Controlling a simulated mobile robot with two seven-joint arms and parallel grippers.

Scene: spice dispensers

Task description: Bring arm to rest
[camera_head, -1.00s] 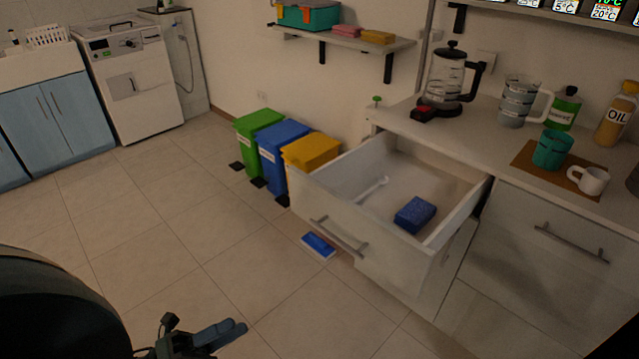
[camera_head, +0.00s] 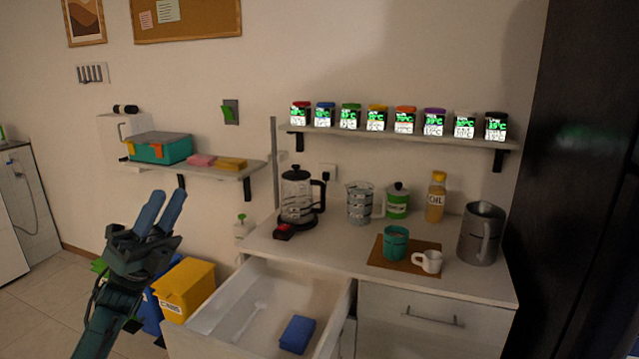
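My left gripper (camera_head: 165,210) is raised at the left of the head view, in front of the wall and the bins. Its two blue-grey fingers point up with a narrow gap between them, and nothing shows between them. The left arm (camera_head: 103,322) rises from the bottom edge. My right gripper is not in view. The spice dispensers (camera_head: 376,118) stand in a row on the upper shelf, with coloured lids and lit displays.
The drawer (camera_head: 225,312) is open, holding a blue box (camera_head: 297,334) and a white spoon (camera_head: 251,317). A yellow bin (camera_head: 185,288) stands left of the drawer.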

